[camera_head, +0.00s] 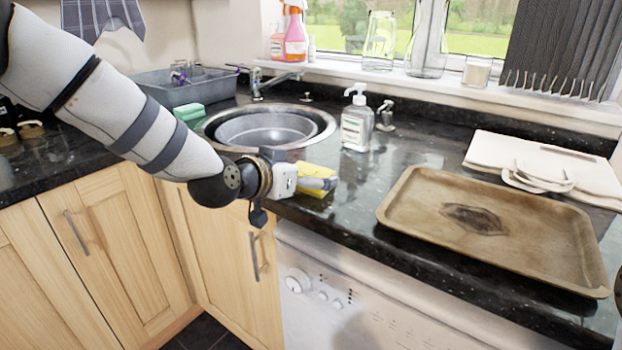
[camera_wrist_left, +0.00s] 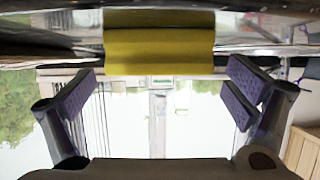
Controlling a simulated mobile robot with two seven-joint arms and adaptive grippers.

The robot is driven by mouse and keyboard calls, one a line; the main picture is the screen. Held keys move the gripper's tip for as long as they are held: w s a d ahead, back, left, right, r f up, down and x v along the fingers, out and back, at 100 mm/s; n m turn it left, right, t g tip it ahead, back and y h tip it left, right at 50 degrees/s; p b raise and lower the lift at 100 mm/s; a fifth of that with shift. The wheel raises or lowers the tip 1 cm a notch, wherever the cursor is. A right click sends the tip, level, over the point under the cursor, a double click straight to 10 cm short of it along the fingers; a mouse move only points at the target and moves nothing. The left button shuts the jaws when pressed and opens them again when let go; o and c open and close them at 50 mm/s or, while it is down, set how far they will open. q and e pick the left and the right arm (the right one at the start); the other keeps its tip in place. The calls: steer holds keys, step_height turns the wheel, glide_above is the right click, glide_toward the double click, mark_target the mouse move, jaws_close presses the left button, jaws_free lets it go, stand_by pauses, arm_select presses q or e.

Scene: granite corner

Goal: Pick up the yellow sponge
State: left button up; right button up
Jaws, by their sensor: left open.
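The yellow sponge (camera_head: 314,169) lies on the dark granite counter near its front edge, just right of the sink. In the left wrist view the sponge (camera_wrist_left: 160,48) shows as a yellow block at the top centre, its long side facing the gripper. My left gripper (camera_head: 326,184) is at the counter's front edge and partly hides the sponge in the head view. In the left wrist view its fingers (camera_wrist_left: 160,92) are open and spread wider than the sponge, with nothing held between them.
A round metal sink (camera_head: 322,122) lies behind the gripper, with a soap bottle (camera_head: 356,124) right of it. A worn baking tray (camera_head: 400,190) and folded cream cloth (camera_head: 480,150) lie further right. A green sponge (camera_head: 189,112) is left of the sink. Counter between sponge and tray is clear.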

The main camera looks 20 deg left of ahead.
arm_select(q)
steer(key=shift+w+d+f, duration=0.25)
steer(key=shift+w+f, duration=0.55)
steer(key=shift+w+d, duration=0.1)
steer(key=shift+w, duration=0.2)
steer(key=shift+w+r, duration=0.1)
steer(key=shift+r, duration=0.15)
steer(key=shift+c, duration=1.4)
steer(key=c, duration=0.7)
steer(key=shift+c, duration=0.2)
